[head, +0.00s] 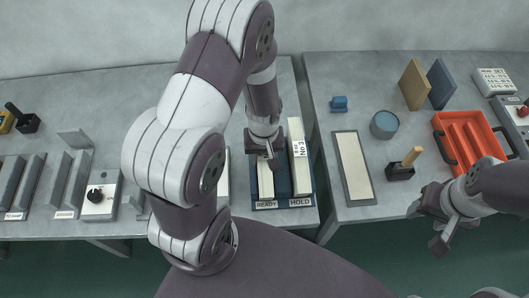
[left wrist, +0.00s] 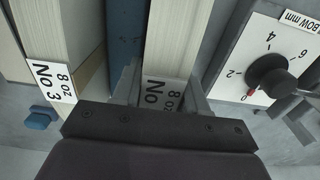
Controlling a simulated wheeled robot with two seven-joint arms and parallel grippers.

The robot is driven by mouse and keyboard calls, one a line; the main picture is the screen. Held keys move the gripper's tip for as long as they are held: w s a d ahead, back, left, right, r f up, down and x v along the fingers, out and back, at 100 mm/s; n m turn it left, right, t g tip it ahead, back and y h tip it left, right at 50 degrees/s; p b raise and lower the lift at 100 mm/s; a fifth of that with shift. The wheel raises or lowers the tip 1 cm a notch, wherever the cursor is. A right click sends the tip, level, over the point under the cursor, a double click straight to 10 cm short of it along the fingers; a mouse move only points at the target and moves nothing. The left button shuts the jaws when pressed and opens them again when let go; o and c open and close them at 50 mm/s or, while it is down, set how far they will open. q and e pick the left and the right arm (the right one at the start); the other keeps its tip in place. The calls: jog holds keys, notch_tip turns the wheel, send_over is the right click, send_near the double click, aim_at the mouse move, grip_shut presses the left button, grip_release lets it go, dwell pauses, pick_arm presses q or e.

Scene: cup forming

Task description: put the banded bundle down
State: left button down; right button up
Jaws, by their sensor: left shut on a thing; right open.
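The banded bundle (left wrist: 178,45), a pale stack of paper blanks with a white "8 oz No" band, is between the fingers of my left gripper (head: 265,158). In the head view the held bundle (head: 265,182) is upright at the READY side of the blue rack (head: 282,191), partly hidden by my gripper. I cannot tell whether it touches the rack floor. A second bundle (head: 299,160), banded "8 oz No 3", stands in the HOLD side; it also shows in the left wrist view (left wrist: 60,30). My right gripper (head: 428,228) is open and empty at the right table's front edge.
A dial box (left wrist: 262,75) shows beside the rack in the left wrist view. The right table holds a pale framed pad (head: 353,168), blue can (head: 384,124), black holder (head: 400,172) and orange tray (head: 440,128). A gap separates the two tables.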

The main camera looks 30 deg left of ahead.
pick_arm(q)
jog(key=shift+f, duration=0.25)
jog(key=c, duration=0.9)
grip_release()
jog(key=shift+w+a+f+p, duration=0.25)
jog(key=shift+w+f+p, duration=0.05)
jog(key=shift+w, duration=0.3)
jog(key=o, duration=0.3)
jog(key=shift+s+d+r, duration=0.15)
jog(key=shift+s+r, duration=0.1)
jog(key=shift+s, duration=0.1)
jog(key=shift+w+r, duration=0.15)
jog(key=shift+r, duration=0.15)
notch_tip(320, 180, up, 11)
jog(key=shift+f, duration=0.15)
jog(key=s+r+m, duration=0.1)
jog(key=m, duration=0.1)
jog(key=s+d+m+t, duration=0.1)
jog(key=m, duration=0.1)
jog(key=s+d+r+m, duration=0.1)
jog(key=s+m, duration=0.1)
jog(key=shift+d+r, duration=0.15)
jog(key=shift+r, duration=0.15)
pick_arm(e)
jog(key=shift+w+a+f, duration=0.2)
jog(key=shift+w+f, duration=0.2)
jog(key=shift+w, duration=0.15)
